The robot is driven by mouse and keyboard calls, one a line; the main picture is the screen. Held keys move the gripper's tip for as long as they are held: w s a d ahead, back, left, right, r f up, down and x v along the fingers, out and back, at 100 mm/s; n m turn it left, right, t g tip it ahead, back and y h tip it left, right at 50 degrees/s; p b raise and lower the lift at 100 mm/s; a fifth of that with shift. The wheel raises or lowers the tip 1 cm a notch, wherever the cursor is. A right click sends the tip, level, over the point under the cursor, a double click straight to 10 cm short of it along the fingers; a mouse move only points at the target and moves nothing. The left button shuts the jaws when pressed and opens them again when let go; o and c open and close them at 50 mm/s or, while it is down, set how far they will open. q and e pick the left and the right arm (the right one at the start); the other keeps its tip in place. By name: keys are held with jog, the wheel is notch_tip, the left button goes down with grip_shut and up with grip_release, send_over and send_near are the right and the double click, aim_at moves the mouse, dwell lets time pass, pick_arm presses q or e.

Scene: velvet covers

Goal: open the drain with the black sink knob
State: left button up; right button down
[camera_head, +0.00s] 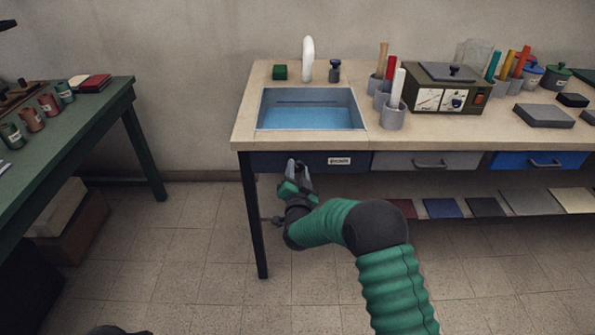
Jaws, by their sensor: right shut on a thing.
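The black sink knob (335,70) stands upright on the counter behind the sink, right of the white faucet (308,58). The sink (360,112) holds blue water, and its drain cannot be made out. My right gripper (297,167) is at the front of the dark blue drawer (270,162) below the sink, well below and in front of the knob. It is shut, apparently on this drawer's handle, which the fingers hide. My left gripper is not in view.
Cups with rods (392,116) and a dark green device (445,95) stand right of the sink. A green table (100,105) is at left. Open floor lies between the tables.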

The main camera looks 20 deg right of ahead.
jog(key=shift+s+a+f, duration=0.1)
jog(key=shift+f, duration=0.3)
jog(key=c, duration=1.3)
grip_release()
jog(key=o, duration=0.3)
jog(key=shift+r, duration=0.1)
jog(key=shift+o, duration=0.3)
jog(key=shift+r, duration=0.1)
jog(key=shift+r, duration=0.1)
jog(key=shift+s, duration=0.35)
jog(key=p+v, duration=0.3)
jog(key=v, duration=1.3)
jog(key=shift+a, duration=0.1)
